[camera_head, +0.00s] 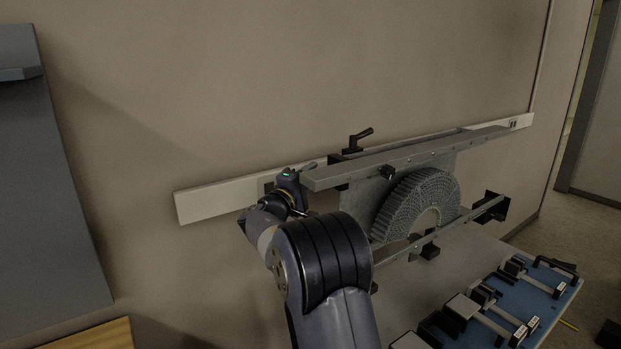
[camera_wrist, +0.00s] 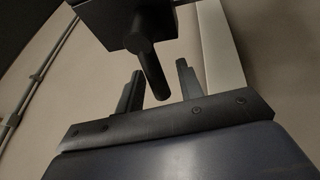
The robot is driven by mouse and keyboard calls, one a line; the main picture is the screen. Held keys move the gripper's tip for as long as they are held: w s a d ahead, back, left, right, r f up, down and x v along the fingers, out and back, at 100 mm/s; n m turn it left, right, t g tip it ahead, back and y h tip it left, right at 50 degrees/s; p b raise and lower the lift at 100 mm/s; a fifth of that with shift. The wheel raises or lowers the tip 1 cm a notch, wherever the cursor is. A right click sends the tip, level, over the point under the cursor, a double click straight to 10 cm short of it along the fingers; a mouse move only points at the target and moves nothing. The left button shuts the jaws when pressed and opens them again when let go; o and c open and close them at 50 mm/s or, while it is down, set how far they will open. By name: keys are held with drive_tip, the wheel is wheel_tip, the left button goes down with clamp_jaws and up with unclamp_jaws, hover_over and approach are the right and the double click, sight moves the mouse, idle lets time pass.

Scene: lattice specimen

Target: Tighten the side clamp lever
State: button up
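A black clamp lever (camera_wrist: 148,62) hangs from a dark block (camera_wrist: 120,22) in the wrist view. My gripper (camera_wrist: 160,72) is open, with one finger on each side of the lever's rounded end. Gaps show between the lever and both fingers. In the head view my gripper (camera_head: 304,187) is at the left end of the grey fixture (camera_head: 400,156), close to the wall rail. A small lever handle (camera_head: 308,166) shows just above it there; its lower part is hidden by my wrist. Another black clamp lever (camera_head: 360,138) stands on top of the fixture.
A curved grey lattice specimen (camera_head: 415,200) sits in the fixture. A light rail (camera_head: 215,199) runs along the wall behind. A table below carries a blue tray (camera_head: 545,300) with several tools. A dark panel (camera_head: 50,190) stands at the left.

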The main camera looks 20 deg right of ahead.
drive_tip(key=shift+a, duration=0.1)
drive_tip(key=b+v, duration=0.4)
drive_tip(key=v, duration=0.6)
drive_tip(key=shift+s+a, duration=0.25)
